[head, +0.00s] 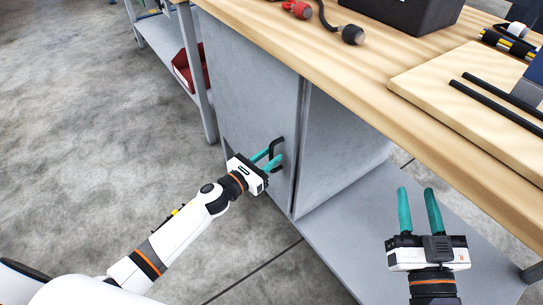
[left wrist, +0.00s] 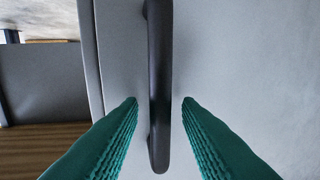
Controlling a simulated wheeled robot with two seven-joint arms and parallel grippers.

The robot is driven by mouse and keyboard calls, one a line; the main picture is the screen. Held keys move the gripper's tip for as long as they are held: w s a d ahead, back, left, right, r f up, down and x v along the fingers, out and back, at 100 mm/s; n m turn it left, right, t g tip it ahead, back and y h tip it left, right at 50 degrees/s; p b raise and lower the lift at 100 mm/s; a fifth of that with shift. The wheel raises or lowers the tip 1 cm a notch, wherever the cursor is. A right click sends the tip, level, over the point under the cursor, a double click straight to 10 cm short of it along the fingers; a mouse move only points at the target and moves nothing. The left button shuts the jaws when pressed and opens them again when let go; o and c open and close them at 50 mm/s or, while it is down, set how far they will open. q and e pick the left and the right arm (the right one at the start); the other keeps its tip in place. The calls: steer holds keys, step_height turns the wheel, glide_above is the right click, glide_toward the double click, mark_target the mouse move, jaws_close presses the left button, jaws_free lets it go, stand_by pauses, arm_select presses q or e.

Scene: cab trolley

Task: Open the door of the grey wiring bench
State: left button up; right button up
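The grey wiring bench has a wooden top (head: 375,85). Its grey door (head: 245,100) is on the left part of the front and looks shut; it also fills the right of the left wrist view (left wrist: 240,70). A dark bar handle (head: 278,146) is on the door near its right edge. My left gripper (head: 270,158) is at the handle. In the left wrist view my left gripper (left wrist: 160,100) has its teal fingers apart, one on each side of the handle (left wrist: 159,75), with gaps on both sides. My right gripper (head: 419,190) is open and empty before the open bay.
To the right of the door is an open bay with a grey lower shelf (head: 340,235). On the top lie a black box (head: 405,12), red and dark connectors (head: 352,34) and a wooden board (head: 465,85). Another bench with a red bin (head: 187,70) stands left. The floor left is clear.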

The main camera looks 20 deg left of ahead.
arm_select(q)
steer(key=shift+w+d, duration=0.3)
steer(key=shift+w, duration=0.25)
jaws_close()
